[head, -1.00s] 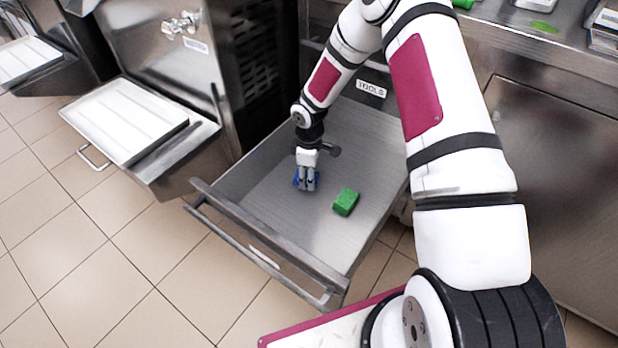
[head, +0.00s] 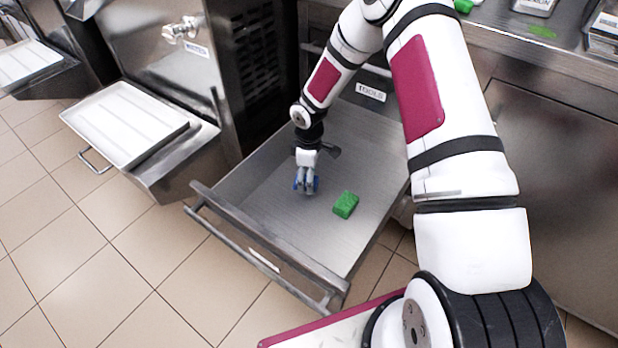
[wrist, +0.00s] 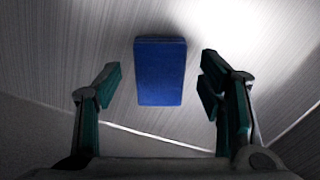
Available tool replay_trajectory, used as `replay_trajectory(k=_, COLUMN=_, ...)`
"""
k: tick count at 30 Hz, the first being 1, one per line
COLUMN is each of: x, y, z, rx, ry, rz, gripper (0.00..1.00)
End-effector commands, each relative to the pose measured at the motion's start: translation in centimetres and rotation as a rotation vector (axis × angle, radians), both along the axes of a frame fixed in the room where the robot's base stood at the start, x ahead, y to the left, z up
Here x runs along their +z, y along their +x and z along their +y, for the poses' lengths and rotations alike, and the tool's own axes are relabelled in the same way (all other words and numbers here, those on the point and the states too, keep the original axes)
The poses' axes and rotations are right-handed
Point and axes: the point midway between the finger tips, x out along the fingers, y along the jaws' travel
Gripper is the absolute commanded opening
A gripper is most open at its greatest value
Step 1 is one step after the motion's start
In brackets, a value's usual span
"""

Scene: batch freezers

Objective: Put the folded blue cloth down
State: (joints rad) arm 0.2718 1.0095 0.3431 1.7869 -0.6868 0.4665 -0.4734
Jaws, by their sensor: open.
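The folded blue cloth (wrist: 160,71) lies flat on the metal floor of the open drawer (head: 262,256) in the wrist view. It sits between and beyond my open fingertips, with a gap to each finger. In the head view, my gripper (head: 305,187) points down into the drawer, and only bits of blue show around its fingers. My gripper (wrist: 160,82) is open in the wrist view and holds nothing. The exact height of the fingers above the drawer floor is hard to tell.
A green block (head: 345,205) lies in the drawer to the right of my gripper. A white tray (head: 125,118) stands outside at left. The drawer floor around the block is clear.

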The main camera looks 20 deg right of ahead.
Motion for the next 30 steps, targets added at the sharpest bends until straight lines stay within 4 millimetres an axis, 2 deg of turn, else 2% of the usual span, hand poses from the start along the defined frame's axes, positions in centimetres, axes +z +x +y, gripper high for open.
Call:
replay_trajectory(k=1, x=1.2, y=0.0, z=0.0, rx=-0.001, ry=0.000, rz=-0.002, gripper=0.63)
replay_trajectory(k=6, x=4.9, y=0.0, z=-0.1, rx=-0.002, ry=-0.001, rz=-0.003, gripper=0.63)
replay_trajectory(k=12, x=8.6, y=0.0, z=0.0, rx=-0.001, ry=-0.001, rz=-0.001, gripper=0.63)
replay_trajectory(k=18, x=10.5, y=0.0, z=0.0, rx=-0.001, ry=-0.001, rz=0.001, gripper=0.63)
replay_trajectory(k=26, x=11.1, y=-0.1, z=-0.1, rx=-0.003, ry=-0.003, rz=0.001, gripper=0.63)
replay_trajectory(k=28, x=12.0, y=-0.2, z=-0.2, rx=-0.012, ry=-0.015, rz=-0.001, gripper=0.63)
replay_trajectory(k=30, x=13.9, y=-0.7, z=-0.6, rx=-0.032, ry=-0.038, rz=-0.003, gripper=0.63)
